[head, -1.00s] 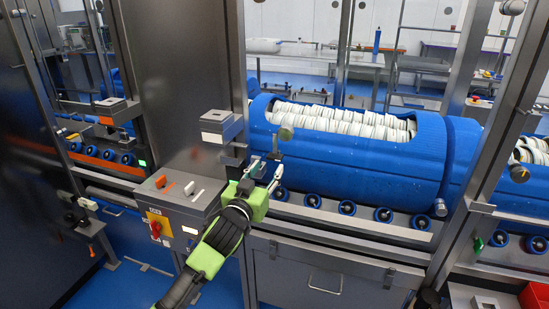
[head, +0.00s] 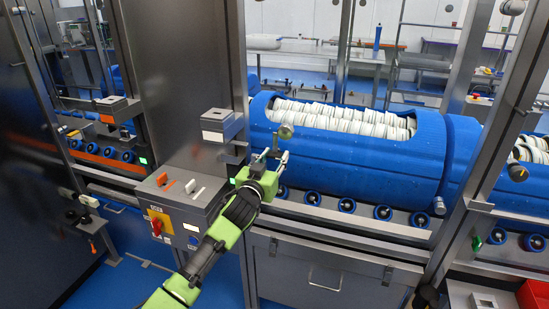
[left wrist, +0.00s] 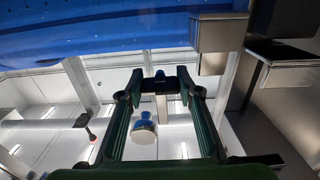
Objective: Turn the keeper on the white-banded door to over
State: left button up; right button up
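A grey box with a white band (head: 213,136) is on the door post left of the blue drum. A small round grey disc (head: 286,131) with a dark bar below it stands in front of the drum, at my left fingertips; it appears to be the keeper. My left gripper (head: 274,156) points up at the disc and bar, fingers apart. In the left wrist view a dark crosspiece (left wrist: 160,82) spans between the green fingers; I cannot tell whether they touch it. My right gripper is out of view.
The blue drum (head: 345,165) holds several white discs above a row of blue rollers (head: 347,205). A control ledge with an orange lever and a white lever (head: 197,192) is left of my forearm. A second box has an orange band (head: 106,119). Upright posts flank the opening.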

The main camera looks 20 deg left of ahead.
pick_arm(q)
grip_shut()
jog(key=shift+n, duration=0.3)
jog(key=n, duration=0.2)
jog(key=shift+d+n, duration=0.1)
jog(key=shift+n, duration=0.3)
jog(key=n+p, duration=0.2)
jog(key=n, duration=0.3)
jog(key=shift+r, duration=0.1)
jog(key=n+p, duration=0.2)
jog(key=n, duration=0.3)
jog(key=shift+d+n, duration=0.1)
jog(key=shift+n, duration=0.3)
jog(key=shift+n+p, duration=0.5)
jog(key=shift+n, duration=1.3)
